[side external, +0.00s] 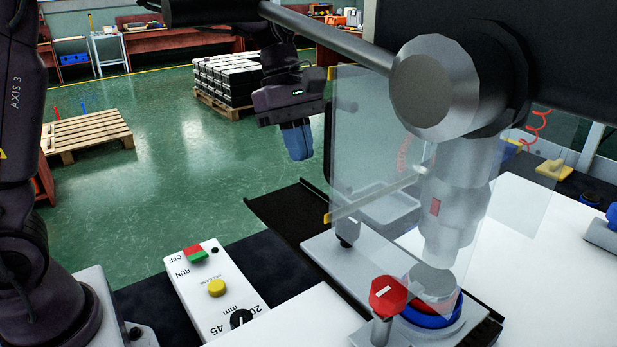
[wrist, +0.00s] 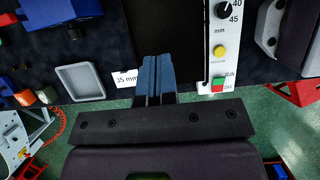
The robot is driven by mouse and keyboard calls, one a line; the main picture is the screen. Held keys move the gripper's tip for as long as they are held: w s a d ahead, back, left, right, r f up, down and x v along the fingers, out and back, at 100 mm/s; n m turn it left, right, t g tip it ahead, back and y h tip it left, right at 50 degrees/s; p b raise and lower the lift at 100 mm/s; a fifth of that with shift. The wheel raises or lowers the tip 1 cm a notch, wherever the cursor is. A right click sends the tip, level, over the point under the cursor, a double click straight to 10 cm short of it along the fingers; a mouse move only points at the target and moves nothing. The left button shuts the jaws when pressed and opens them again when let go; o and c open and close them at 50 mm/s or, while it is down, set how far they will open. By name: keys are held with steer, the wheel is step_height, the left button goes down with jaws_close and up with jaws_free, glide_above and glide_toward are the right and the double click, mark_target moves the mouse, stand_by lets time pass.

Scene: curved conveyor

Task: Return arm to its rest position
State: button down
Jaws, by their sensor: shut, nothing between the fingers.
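My gripper (side external: 297,141) hangs in the upper middle of the side external view, its blue fingers pointing down and closed together with nothing between them. It is in the air left of the clear guard panel, touching nothing that I can see. In the wrist view the closed blue fingers (wrist: 157,75) show at the centre, over the dark work surface, between a grey tray and the control panel.
A white control panel (side external: 216,290) with buttons and a dial stands at the front. A clear guard (side external: 365,150) and a grey press (side external: 455,205) with a red knob (side external: 388,296) are at right. A grey tray (wrist: 80,82) shows in the wrist view. Pallets stand on the green floor behind.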

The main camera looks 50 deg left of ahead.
steer(key=s+a+r+m+t+y, duration=0.1)
steer(key=s+m+t+y, duration=0.1)
steer(key=s+m, duration=0.7)
steer(key=s+a+r+m+t+y, duration=0.1)
steer(key=s+r+m+t+y, duration=0.1)
steer(key=s+m, duration=0.7)
steer(key=shift+s+r+t, duration=0.2)
steer(key=shift+s+t, duration=0.45)
steer(key=shift+t, duration=0.15)
